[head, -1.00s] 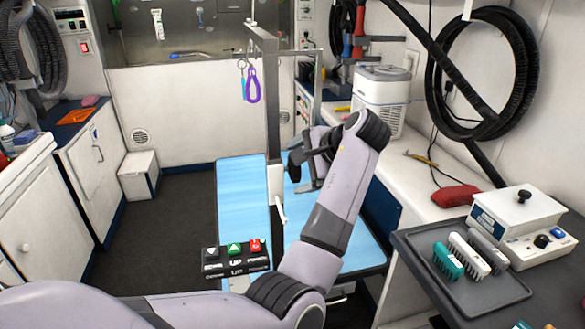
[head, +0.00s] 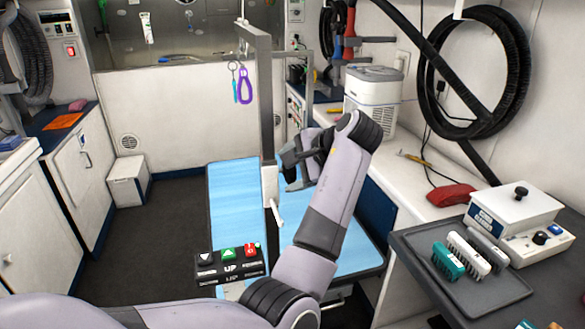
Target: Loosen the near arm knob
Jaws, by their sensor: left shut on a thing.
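The grooming arm's grey upright post (head: 267,110) stands at the blue-topped table. A white clamp block (head: 269,186) with a pale lever (head: 277,213) sits low on the post. My left gripper (head: 288,168) is just right of the post, above the table, with its fingers pointing left toward the post and clamp. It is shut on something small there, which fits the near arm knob. My right gripper is out of view.
The blue table top (head: 233,215) is bare. A control box with arrow buttons (head: 230,263) is at its near end. A grey tray (head: 483,290) with brushes is on the right counter. Dark floor lies open at left.

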